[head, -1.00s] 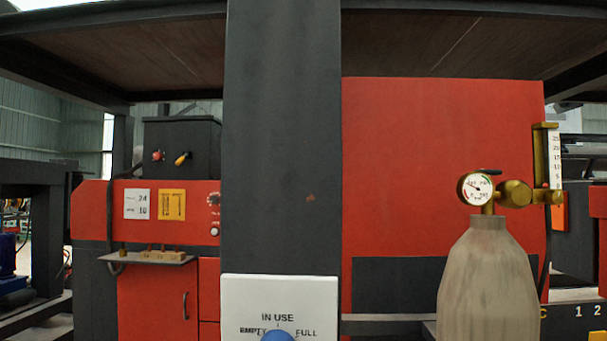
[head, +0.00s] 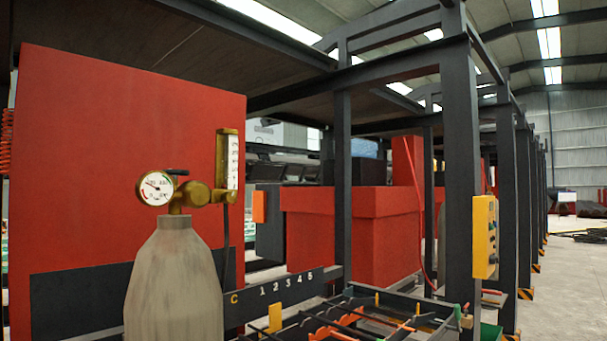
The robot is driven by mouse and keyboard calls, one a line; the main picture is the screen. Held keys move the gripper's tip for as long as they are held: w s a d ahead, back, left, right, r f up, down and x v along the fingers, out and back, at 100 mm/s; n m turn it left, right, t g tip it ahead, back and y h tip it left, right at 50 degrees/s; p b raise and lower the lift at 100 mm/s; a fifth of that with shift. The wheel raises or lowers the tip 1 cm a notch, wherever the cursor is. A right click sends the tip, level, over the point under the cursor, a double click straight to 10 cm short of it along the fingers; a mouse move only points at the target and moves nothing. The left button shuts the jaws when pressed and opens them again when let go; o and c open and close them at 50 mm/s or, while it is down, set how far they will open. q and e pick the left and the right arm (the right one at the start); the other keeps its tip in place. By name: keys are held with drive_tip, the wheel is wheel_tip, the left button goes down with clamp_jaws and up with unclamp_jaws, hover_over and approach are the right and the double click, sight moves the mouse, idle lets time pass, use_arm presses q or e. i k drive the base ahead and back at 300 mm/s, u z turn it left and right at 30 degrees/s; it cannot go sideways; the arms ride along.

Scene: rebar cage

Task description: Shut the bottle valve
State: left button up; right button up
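A grey gas bottle (head: 174,285) stands upright at the lower left of the head view, its lower part cut off by the picture's edge. On its neck sits a brass valve and regulator (head: 195,196). A round white pressure gauge (head: 156,188) is at the left of the brass body. A flow tube with a scale (head: 232,165) rises at its right. I cannot tell whether the valve is open or shut. Neither of my grippers shows in this view.
A red panel (head: 125,130) stands behind the bottle. To the right is a dark steel frame with posts (head: 462,150), a yellow control box (head: 485,236) and a rebar bed (head: 360,318). Open floor (head: 575,280) lies at the far right.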

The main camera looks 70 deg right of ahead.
sight(175, 173)
drive_tip(key=z, duration=2.4)
